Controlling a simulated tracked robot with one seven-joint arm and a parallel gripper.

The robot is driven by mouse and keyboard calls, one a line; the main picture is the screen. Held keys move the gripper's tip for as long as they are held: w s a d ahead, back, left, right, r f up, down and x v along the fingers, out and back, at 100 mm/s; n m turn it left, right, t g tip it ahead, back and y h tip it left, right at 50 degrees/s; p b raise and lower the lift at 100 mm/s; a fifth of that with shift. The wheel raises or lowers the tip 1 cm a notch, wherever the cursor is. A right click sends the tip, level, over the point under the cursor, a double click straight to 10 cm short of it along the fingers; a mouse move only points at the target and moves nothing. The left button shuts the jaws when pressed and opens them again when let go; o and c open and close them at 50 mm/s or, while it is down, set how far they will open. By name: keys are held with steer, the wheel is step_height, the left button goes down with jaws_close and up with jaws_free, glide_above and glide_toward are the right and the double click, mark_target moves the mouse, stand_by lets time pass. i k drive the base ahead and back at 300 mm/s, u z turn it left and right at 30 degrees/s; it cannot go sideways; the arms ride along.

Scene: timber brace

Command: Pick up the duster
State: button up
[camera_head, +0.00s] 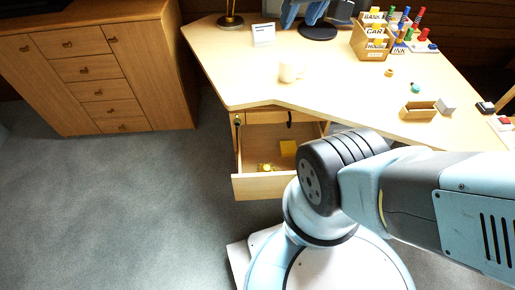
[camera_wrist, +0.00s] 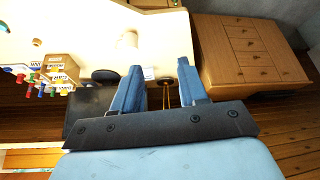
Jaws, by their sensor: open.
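I cannot tell for certain which thing is the duster. The open drawer (camera_head: 262,187) under the desk holds a flat yellow piece (camera_head: 288,147), possibly a cloth, and small yellow items (camera_head: 265,167) near its front. A small grey-and-white block (camera_head: 446,106) lies on the desk at the right. My gripper (camera_wrist: 158,76) shows in the wrist view with its two blue fingers apart and nothing held between them. It is away from the drawer, whose inside does not show in that view.
The desk (camera_head: 240,65) carries a white mug (camera_head: 291,72), a small sign (camera_head: 263,34), a labelled wooden holder (camera_head: 372,40), coloured stamps (camera_head: 408,24) and a small open wooden box (camera_head: 418,110). A drawer cabinet (camera_head: 95,75) stands at the left. The carpet (camera_head: 120,205) beside it is clear.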

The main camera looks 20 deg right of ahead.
mark_target(266, 167)
steer(key=z, duration=0.7)
steer(key=k, duration=1.25)
steer(key=u, duration=0.8)
steer(key=i, duration=1)
steer(key=z, duration=0.05)
